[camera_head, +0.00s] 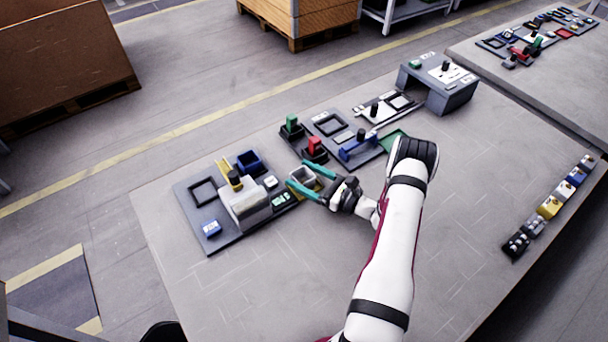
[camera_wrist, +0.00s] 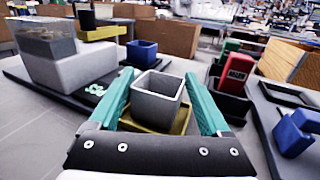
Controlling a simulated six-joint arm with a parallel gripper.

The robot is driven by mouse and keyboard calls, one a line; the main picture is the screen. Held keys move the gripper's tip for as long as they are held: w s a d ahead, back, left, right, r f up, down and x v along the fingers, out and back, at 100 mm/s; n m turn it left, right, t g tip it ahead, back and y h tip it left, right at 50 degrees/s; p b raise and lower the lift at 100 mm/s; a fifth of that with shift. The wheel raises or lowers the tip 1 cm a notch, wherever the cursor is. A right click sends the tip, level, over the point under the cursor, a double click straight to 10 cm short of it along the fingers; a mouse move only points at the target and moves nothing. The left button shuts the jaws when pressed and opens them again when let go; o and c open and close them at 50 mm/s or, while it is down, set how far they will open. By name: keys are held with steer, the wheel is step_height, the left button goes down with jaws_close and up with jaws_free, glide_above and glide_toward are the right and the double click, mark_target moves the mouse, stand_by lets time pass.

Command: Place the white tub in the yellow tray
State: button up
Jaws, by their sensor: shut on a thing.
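The tub (camera_wrist: 158,97), a square, open-topped, light grey-white cup, stands upright between the teal fingers of my gripper (camera_wrist: 158,84). My gripper is shut on it, one finger on each side. The tub also shows in the head view (camera_head: 302,174), small and partly covered by the fingers. The yellow tray (camera_wrist: 182,121) shows below and around the lower part of the tub, its near edge partly hidden by the gripper body. The tub is over or inside the tray; I cannot tell whether it rests on the tray's floor.
A large white block (camera_head: 246,203) stands on the dark board to the left, near a blue bin (camera_head: 249,162). A red block (camera_head: 314,146) and a green block (camera_head: 291,123) sit in black holders behind.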

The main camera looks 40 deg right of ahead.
steer(key=shift+f, duration=0.1)
steer(key=o, duration=1.1)
steer(key=shift+o, duration=0.2)
